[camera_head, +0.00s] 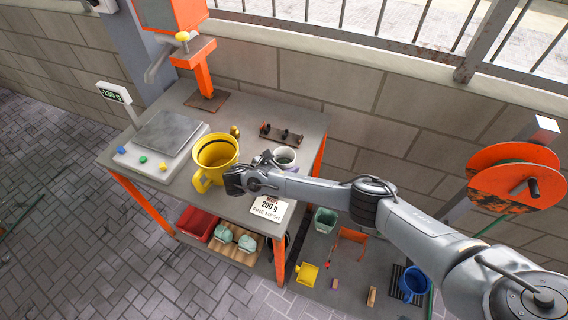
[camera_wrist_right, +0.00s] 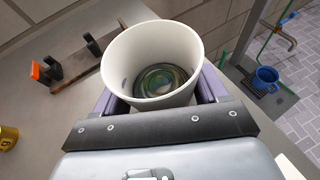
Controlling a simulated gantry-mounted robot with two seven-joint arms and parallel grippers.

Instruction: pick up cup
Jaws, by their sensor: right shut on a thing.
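A white cup (camera_head: 285,158) is at the right part of the grey workbench (camera_head: 292,119), open side up. In the right wrist view the white cup (camera_wrist_right: 153,62) fills the middle, with a dark greenish round shape at its bottom. My right gripper (camera_head: 266,160) is shut on the cup, with a purple finger on each side of it (camera_wrist_right: 153,88). I cannot tell whether the cup's base touches the bench. My left gripper is not in view.
A yellow jug (camera_head: 216,150) stands left of my right wrist, close to it. A scale (camera_head: 168,132) is further left. A dark rack (camera_head: 281,134) lies behind the cup, and a "200 g" card (camera_head: 268,207) is in front.

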